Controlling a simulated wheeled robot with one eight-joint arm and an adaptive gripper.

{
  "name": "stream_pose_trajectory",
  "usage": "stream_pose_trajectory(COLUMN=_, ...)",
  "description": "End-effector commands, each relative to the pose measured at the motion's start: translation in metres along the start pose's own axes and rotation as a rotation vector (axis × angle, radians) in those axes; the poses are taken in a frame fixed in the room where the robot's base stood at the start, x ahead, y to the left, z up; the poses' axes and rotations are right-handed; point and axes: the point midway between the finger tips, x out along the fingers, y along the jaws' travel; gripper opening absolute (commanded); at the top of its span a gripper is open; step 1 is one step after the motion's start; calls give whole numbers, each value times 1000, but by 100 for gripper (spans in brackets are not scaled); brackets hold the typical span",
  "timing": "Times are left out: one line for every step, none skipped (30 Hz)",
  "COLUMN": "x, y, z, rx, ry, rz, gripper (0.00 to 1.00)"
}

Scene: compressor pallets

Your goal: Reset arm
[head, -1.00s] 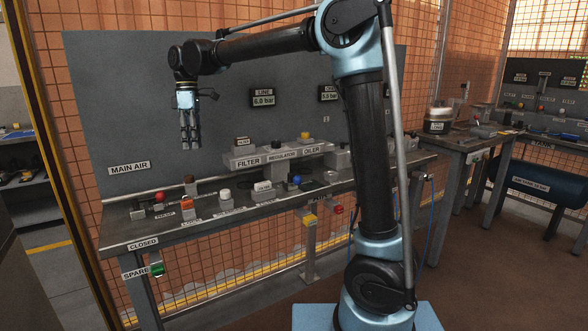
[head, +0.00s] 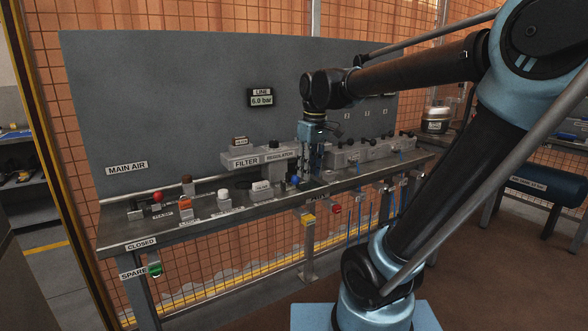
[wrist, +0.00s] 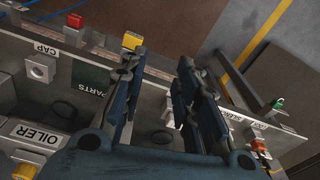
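My gripper (head: 310,165) points down in front of the grey panel, over the bench just right of the regulator block, in the head view. In the wrist view my gripper (wrist: 158,66) has its dark blue fingers apart, with nothing held between them. Beyond the fingers are the bench top, the PARTS label (wrist: 90,84) and the OILER label (wrist: 37,134). My gripper and arm hide part of the bench and panel in the head view.
The bench (head: 205,228) carries a FILTER block (head: 243,160), a blue knob (head: 295,180), a red knob (head: 157,197) and an orange-topped part (head: 185,202). A LINE gauge (head: 261,98) reads 6.0 bar. Brown floor (head: 280,305) is open in front.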

Motion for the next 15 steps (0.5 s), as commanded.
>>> stream_pose_trajectory(x=9, y=5, z=19, rx=51, ry=7, rz=8, gripper=29)
stream_pose_trajectory(x=14, y=8, z=29, rx=82, ry=12, rz=12, gripper=29)
stream_pose_trajectory(x=21, y=11, z=41, rx=120, ry=18, rz=18, gripper=29)
stream_pose_trajectory(x=26, y=13, z=51, rx=151, ry=22, rz=23, gripper=29)
stream_pose_trajectory(x=32, y=14, z=61, rx=179, ry=26, rz=27, gripper=29)
stream_pose_trajectory(x=39, y=16, z=73, rx=219, ry=32, rz=33, gripper=29)
stream_pose_trajectory(x=45, y=17, z=82, rx=247, ry=37, rz=38, gripper=29)
stream_pose_trajectory(x=51, y=18, z=91, rx=277, ry=42, rz=43, gripper=29)
stream_pose_trajectory(x=59, y=19, z=103, rx=316, ry=48, rz=49, gripper=29)
stream_pose_trajectory(x=65, y=20, z=112, rx=345, ry=52, rz=53, gripper=29)
stream_pose_trajectory(x=72, y=20, z=120, rx=375, ry=56, rz=58, gripper=29)
stream_pose_trajectory(x=81, y=21, z=132, rx=414, ry=63, rz=64, gripper=29)
stream_pose_trajectory(x=88, y=21, z=140, rx=443, ry=68, rz=69, gripper=29)
stream_pose_trajectory(x=94, y=21, z=148, rx=471, ry=72, rz=74, gripper=29)
stream_pose_trajectory(x=104, y=20, z=158, rx=508, ry=78, rz=80, gripper=29)
